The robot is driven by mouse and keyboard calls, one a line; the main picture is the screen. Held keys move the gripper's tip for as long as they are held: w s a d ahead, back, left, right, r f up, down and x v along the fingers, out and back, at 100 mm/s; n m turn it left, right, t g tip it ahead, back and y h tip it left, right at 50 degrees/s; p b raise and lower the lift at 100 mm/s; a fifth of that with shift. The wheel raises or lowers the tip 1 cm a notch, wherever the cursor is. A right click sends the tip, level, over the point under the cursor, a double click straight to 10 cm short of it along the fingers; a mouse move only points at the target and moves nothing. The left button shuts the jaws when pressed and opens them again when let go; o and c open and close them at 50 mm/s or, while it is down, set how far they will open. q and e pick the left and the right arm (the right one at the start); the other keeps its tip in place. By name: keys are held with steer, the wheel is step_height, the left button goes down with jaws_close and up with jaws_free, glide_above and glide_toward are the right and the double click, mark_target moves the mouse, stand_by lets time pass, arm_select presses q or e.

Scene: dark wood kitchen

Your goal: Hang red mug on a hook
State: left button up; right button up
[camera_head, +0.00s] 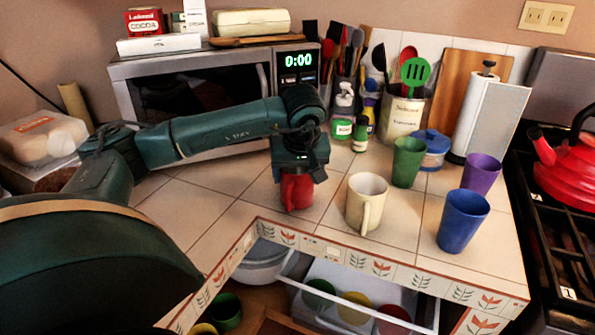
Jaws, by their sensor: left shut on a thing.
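The red mug (297,194) stands or hangs just above the tiled counter in the head view, near its front edge, below my left gripper (297,176). My left gripper points down and is shut on the red mug, and it hides the mug's top. I cannot tell whether the mug's bottom touches the tiles. No hook is clearly seen in this view. My right gripper is not in view.
A cream mug (366,205) stands right of the red mug. Green (408,162), purple (481,173) and blue (462,221) cups stand farther right. A microwave (190,95) is behind. An open drawer (360,290) with cups lies below the counter edge. A red kettle (568,165) is on the stove.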

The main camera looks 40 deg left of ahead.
arm_select(q)
steer(key=shift+f, duration=0.2)
steer(key=o, duration=1.2)
steer(key=shift+b, duration=0.3)
steer(key=v, duration=0.4)
steer(key=p+v, duration=0.1)
steer(key=v, duration=0.8)
steer(key=shift+w+d+r, duration=0.1)
steer(key=shift+w+r, duration=0.05)
steer(key=shift+w, duration=0.2)
